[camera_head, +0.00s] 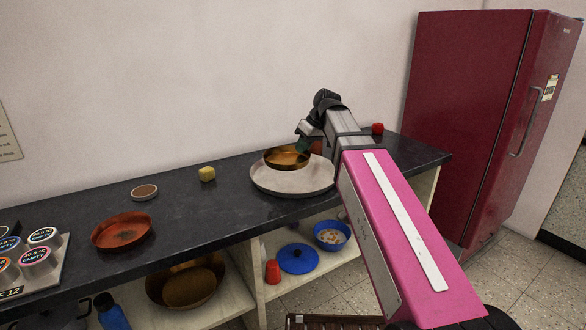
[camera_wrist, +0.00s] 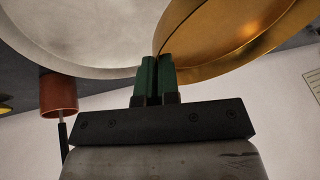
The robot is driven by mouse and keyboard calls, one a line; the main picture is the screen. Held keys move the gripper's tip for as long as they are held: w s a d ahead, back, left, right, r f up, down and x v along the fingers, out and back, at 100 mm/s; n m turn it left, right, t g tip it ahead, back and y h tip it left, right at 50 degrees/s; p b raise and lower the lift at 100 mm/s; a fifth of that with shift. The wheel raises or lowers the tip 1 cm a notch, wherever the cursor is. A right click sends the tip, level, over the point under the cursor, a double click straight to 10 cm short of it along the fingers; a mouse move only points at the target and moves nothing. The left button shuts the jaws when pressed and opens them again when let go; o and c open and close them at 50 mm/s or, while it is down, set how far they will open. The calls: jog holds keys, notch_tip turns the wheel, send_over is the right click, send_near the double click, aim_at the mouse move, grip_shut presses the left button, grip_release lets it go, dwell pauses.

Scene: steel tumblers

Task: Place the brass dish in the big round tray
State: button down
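The brass dish (camera_head: 287,158) shows over the back part of the big round tray (camera_head: 292,187), a pale grey tray on the dark counter. Whether the dish touches the tray floor or hangs just above it, I cannot tell. My gripper (camera_head: 304,143) is at the dish's back right rim. In the wrist view my gripper (camera_wrist: 157,75) has its green fingers close together on the rim of the brass dish (camera_wrist: 235,45). The tray (camera_wrist: 75,35) fills the upper left there. My fingers hide the gripped bit of rim.
A red cup (camera_head: 377,128) stands behind my arm. A yellow block (camera_head: 207,174), a small brown-topped dish (camera_head: 144,192) and a red-orange dish (camera_head: 121,231) stand left of the tray. The counter between them is clear. A brass bowl (camera_head: 187,285) and a blue bowl (camera_head: 332,236) are below.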

send_over(307, 169)
notch_tip(307, 169, down, 6)
jog(key=shift+w+r, duration=0.1)
jog(key=shift+d+f, duration=0.1)
jog(key=shift+f, duration=2)
jog(key=shift+f, duration=0.15)
jog(key=c, duration=1.4)
grip_release()
jog(key=shift+o, duration=0.2)
jog(key=v, duration=1.2)
